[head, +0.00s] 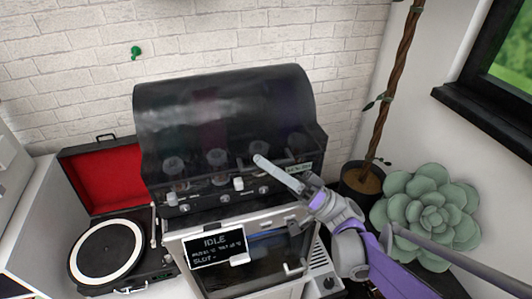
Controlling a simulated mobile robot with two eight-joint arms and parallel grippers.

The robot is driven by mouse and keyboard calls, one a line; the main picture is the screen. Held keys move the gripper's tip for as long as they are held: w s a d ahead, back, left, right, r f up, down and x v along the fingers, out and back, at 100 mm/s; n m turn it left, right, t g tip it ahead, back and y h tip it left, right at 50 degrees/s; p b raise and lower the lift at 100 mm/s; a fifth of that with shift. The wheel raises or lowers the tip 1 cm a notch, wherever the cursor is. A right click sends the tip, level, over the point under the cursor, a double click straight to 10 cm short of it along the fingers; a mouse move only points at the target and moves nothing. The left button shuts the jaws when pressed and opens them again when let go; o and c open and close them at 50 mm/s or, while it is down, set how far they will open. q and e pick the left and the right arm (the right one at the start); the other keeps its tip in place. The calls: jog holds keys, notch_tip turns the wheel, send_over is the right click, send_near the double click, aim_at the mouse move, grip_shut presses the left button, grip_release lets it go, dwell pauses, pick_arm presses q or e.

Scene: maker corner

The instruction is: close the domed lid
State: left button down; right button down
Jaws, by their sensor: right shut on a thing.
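The domed lid (222,105) is a dark, see-through curved cover on top of a black and grey machine (180,212). Several round parts show at its lower front, behind a row of small knobs. How far the lid stands open is hard to tell. My right gripper (272,172) reaches in from the lower right to the lid's right front. Its pale fingers are shut, apparently on the lid's front edge; the contact itself is hidden. My left gripper is not in view.
A record player (108,250) with a raised red-lined cover (104,178) stands on the left. A display panel reading IDLE (214,249) is on the machine's front. A potted plant (359,184) and a large succulent (430,212) stand on the right. A brick wall is behind.

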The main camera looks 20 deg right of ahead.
jog(key=shift+s+f, duration=0.1)
jog(key=shift+f, duration=0.4)
jog(key=c, duration=0.9)
grip_release()
jog(key=b+v, duration=0.1)
jog(key=v, duration=0.9)
jog(key=shift+s+d+f+b, duration=0.15)
jog(key=shift+d+f+b, duration=0.1)
jog(key=shift+b, duration=0.05)
